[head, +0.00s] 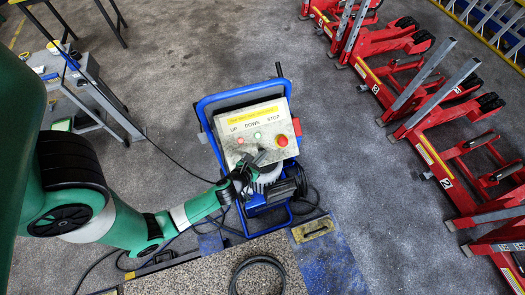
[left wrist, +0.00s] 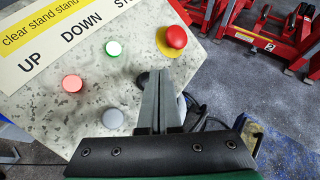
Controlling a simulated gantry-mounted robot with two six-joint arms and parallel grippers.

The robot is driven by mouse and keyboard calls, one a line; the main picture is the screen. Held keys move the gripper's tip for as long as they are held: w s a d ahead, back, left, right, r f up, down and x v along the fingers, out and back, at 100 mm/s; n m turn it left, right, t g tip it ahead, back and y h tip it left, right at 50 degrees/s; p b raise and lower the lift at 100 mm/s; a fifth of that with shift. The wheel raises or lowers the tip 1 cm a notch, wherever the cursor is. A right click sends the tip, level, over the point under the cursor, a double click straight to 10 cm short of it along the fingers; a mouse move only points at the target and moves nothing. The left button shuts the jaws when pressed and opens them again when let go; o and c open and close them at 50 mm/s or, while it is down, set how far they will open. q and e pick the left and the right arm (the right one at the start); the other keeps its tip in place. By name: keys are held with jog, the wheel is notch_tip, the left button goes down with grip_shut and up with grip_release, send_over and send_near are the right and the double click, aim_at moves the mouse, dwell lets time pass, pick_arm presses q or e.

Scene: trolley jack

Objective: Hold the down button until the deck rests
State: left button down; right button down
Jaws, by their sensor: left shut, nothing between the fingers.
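The control box (head: 257,130) is a worn pale panel with a yellow label and the words UP, DOWN and STOP. In the left wrist view, the green button (left wrist: 113,48) is under DOWN and a red button (left wrist: 72,84) under UP. The red stop knob (left wrist: 176,37) sits on a yellow ring. A grey button (left wrist: 113,118) is lower down. My left gripper (head: 259,157) is shut and empty over the panel's lower part. Its fingertips (left wrist: 159,72) appear right of the green button and below the stop knob. Contact with the panel cannot be told. My right gripper is out of view.
A blue frame (head: 205,108) carries the box. Red lifting units (head: 440,160) with grey bars stand along the right. A grey cart (head: 85,85) stands at upper left. Black cables (head: 175,155) lie on the floor. A speckled top (head: 185,280) is at the bottom.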

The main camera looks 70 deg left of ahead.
pick_arm(q)
jog(key=shift+d+r+p, duration=0.6)
jog(key=shift+d+r, duration=0.15)
jog(key=shift+r, duration=0.2)
jog(key=shift+d+r+p, duration=0.55)
jog(key=shift+d+r, duration=0.15)
jog(key=shift+r, duration=0.25)
